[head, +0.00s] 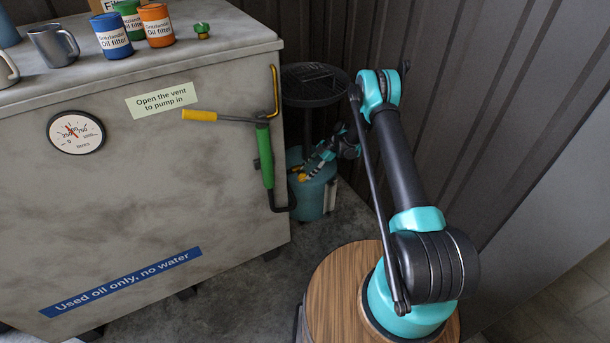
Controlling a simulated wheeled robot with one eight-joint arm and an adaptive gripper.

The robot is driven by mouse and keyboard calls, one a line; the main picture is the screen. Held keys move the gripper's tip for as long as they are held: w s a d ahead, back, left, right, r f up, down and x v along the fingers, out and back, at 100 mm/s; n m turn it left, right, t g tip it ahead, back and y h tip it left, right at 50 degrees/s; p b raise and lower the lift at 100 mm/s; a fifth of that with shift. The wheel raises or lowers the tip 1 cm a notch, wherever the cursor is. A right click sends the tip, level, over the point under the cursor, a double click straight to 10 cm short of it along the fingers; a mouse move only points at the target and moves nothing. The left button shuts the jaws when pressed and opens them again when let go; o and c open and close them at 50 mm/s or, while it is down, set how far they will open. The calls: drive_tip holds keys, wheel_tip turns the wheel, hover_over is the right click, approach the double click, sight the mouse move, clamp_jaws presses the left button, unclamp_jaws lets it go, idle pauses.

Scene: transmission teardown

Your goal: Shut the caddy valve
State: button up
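The caddy (312,203) is a teal drum on the floor in the corner, to the right of the grey tank. A dark post rises from it to a wide black mesh pan (315,84). A small yellow-orange piece (302,177) shows at the caddy's upper left. It may be the valve's handle, but it is too small to be sure, and its setting cannot be read. My gripper (307,172) is at the caddy's top, close to this piece. Whether it touches the piece, and whether its fingers are open or shut, cannot be made out.
The grey tank (150,220) fills the left, with a dial gauge (76,132) and a green hand pump (265,157) with a yellow grip. Cups, oil filters (157,26) and a green cap (202,30) stand on top. Dark ribbed walls close in behind the caddy.

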drive_tip(key=v, duration=0.9)
drive_tip(key=s+d+r+m+t+h, duration=0.1)
drive_tip(key=s+d+r+m, duration=0.3)
drive_tip(key=r, duration=0.4)
drive_tip(key=s+d+r+m+t+h, duration=0.1)
drive_tip(key=s+d+r+m, duration=0.3)
drive_tip(key=r, duration=0.3)
drive_tip(key=s+d+r+m+t+h, duration=0.1)
drive_tip(key=s+d+r+m+t, duration=0.1)
drive_tip(key=s+r+m, duration=0.35)
drive_tip(key=s+d+r+m+t+h, duration=0.1)
drive_tip(key=s+d+m, duration=0.2)
drive_tip(key=s, duration=0.6)
drive_tip(key=s+d+r+m+t+h, duration=0.1)
drive_tip(key=s+d+m, duration=0.3)
drive_tip(key=s, duration=0.5)
drive_tip(key=s+d+r+m+h, duration=0.2)
drive_tip(key=s+d+m, duration=0.2)
drive_tip(key=s, duration=0.5)
drive_tip(key=shift+s+r+t, duration=0.15)
drive_tip(key=shift+s+t, duration=0.05)
drive_tip(key=shift+t, duration=0.2)
